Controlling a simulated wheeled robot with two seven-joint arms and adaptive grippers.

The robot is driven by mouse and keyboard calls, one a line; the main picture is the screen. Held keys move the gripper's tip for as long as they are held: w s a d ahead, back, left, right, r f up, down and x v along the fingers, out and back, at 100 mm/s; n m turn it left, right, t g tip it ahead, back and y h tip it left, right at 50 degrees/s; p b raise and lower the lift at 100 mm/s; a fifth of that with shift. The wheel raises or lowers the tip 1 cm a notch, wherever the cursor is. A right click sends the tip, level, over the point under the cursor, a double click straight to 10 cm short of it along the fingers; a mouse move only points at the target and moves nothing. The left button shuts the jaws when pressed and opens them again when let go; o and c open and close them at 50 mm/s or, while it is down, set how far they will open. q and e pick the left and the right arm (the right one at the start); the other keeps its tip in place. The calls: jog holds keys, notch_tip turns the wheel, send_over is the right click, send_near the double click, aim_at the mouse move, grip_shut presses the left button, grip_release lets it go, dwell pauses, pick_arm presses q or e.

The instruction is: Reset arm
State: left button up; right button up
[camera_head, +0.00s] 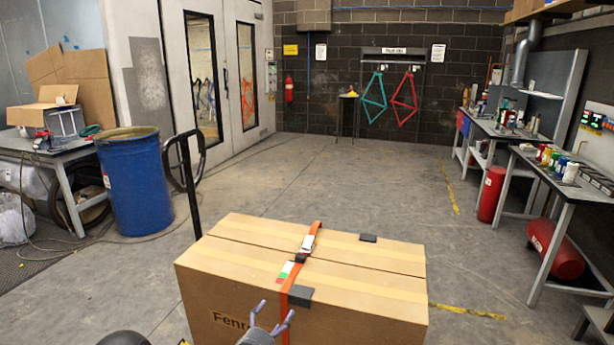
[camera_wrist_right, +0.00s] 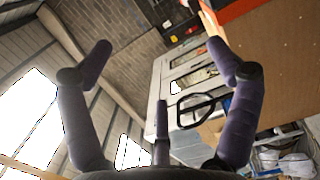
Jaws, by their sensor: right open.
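My right gripper (camera_head: 273,312) is at the bottom of the head view, in front of the near side of a large cardboard box (camera_head: 235,270). Its purple-grey fingers are spread, with nothing between them. In the right wrist view the gripper (camera_wrist_right: 160,48) is also open and empty, with the box (camera_wrist_right: 285,60) to its right. I cannot tell whether a fingertip touches the box. The box is closed, with an orange strap (camera_head: 284,300) and a buckle around it. I do not make out my left gripper.
A black upright handle (camera_head: 190,185) stands behind the box's left side. A blue drum (camera_head: 135,185) and a cluttered table are at the left. Workbenches (camera_head: 562,185) with cans and a red cylinder (camera_head: 491,193) line the right. The floor (camera_head: 330,180) beyond the box is clear.

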jog(key=w+d+f+m+g+y, duration=0.25)
jog(key=d+f, duration=0.35)
jog(key=f, duration=0.3)
jog(key=s+d+f+m+g+y+p, duration=0.1)
jog(key=s+d+f+m+g+y, duration=0.1)
jog(key=s+d+f, duration=0.3)
jog(key=s+d+f+m+g+y+p, duration=0.1)
jog(key=s+d+f+m+g+y, duration=0.2)
jog(key=f, duration=0.4)
pick_arm(q)
jog(key=r, duration=0.1)
jog(key=r+p, duration=0.2)
jog(key=r, duration=0.1)
jog(key=shift+w+d, duration=0.1)
jog(key=shift+w, duration=0.2)
pick_arm(e)
jog(key=s+d+f+m+g+y, duration=0.1)
jog(key=s+m+g, duration=0.3)
jog(key=s, duration=1.1)
jog(key=s+d+f+m+g+y, duration=0.2)
jog(key=s+d+f+m+g, duration=0.2)
jog(key=s, duration=1.2)
jog(key=shift+f+g, duration=0.2)
jog(key=shift+g, duration=0.15)
jog(key=shift+w, duration=0.1)
